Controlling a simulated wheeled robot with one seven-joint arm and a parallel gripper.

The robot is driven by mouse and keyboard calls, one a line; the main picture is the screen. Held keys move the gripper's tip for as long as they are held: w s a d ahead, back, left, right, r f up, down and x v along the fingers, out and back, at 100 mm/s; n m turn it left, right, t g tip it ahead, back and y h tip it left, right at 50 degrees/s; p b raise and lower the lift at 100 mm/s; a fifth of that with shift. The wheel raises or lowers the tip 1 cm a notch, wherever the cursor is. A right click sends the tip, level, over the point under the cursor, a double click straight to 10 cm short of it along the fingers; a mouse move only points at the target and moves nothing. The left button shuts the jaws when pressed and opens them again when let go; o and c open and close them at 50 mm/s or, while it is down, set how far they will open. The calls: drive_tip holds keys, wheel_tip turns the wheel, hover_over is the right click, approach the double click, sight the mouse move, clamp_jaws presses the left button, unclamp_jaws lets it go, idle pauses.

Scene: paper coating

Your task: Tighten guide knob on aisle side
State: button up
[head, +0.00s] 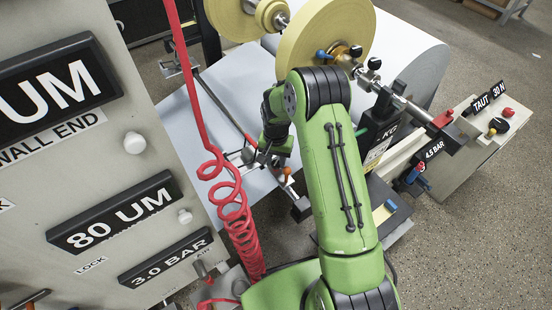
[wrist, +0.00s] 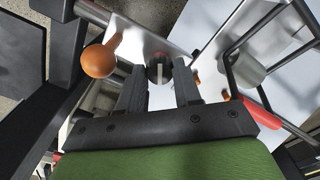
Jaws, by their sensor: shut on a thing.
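In the wrist view a dark round guide knob (wrist: 159,72) with a pale stripe sits between the fingertips of my gripper (wrist: 159,80). The fingers are shut on it from both sides. It is set at a pale metal plate (wrist: 135,40). In the head view my gripper (head: 262,152) is low over the pale web (head: 190,130), at the guide bar left of my green arm. The knob itself is hard to make out there, largely hidden by the gripper. I cannot tell how tight it is.
An orange ball handle (wrist: 99,61) stands close left of the fingers; it also shows in the head view (head: 287,171). A wire-like dark frame (wrist: 270,45) is at right. A red coiled hose (head: 232,200) hangs near my arm. Yellow rolls (head: 325,40) stand behind it.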

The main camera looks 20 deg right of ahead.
sight(276, 163)
drive_tip(key=m, duration=0.7)
idle(0.6)
drive_tip(key=o, duration=1)
drive_tip(key=shift+o, duration=0.2)
drive_tip(key=shift+r+p, duration=0.15)
drive_tip(key=shift+p, duration=0.15)
wheel_tip(276, 163, up, 16)
drive_tip(key=p, duration=0.4)
drive_tip(key=shift+f, duration=0.25)
